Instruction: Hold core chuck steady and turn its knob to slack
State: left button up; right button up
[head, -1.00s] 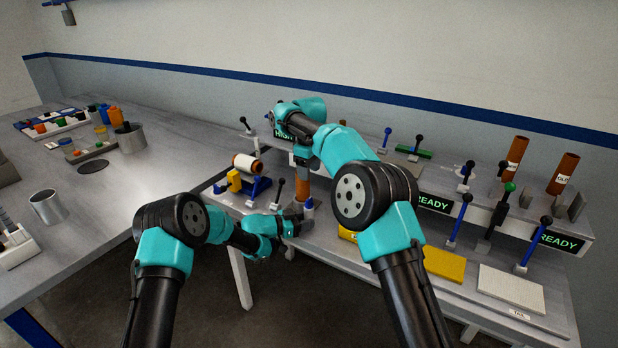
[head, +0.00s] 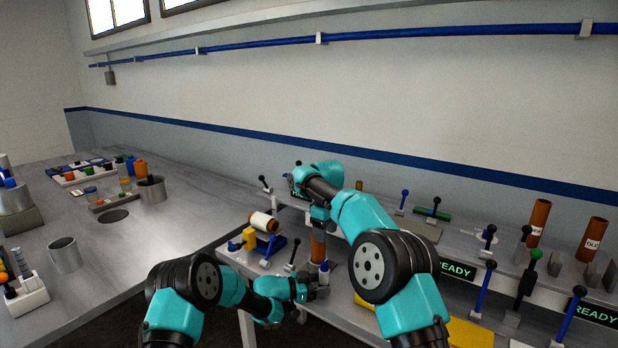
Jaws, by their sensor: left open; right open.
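A brown upright core (head: 317,250) stands on the bench between my two grippers, where the core chuck seems to be. A small blue-topped part (head: 324,268) is beside its lower end; I cannot tell whether it is the knob. My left gripper (head: 321,292) is open, low by the foot of the core. My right gripper (head: 319,218) is open, pointing down at the top of the core. Whether either touches it is too small to tell. My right forearm hides the bench just right of the core.
A copper-coloured spool (head: 263,222) on a blue stand and a yellow block (head: 249,238) are left of the core. A black-knobbed lever (head: 292,257) stands close by. Brown tubes (head: 538,222), levers and READY signs line the right. A grey table (head: 170,245) with cups is left.

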pick_arm(q)
jog(key=v, duration=1.1)
jog(key=shift+a, duration=0.4)
jog(key=shift+s, duration=0.1)
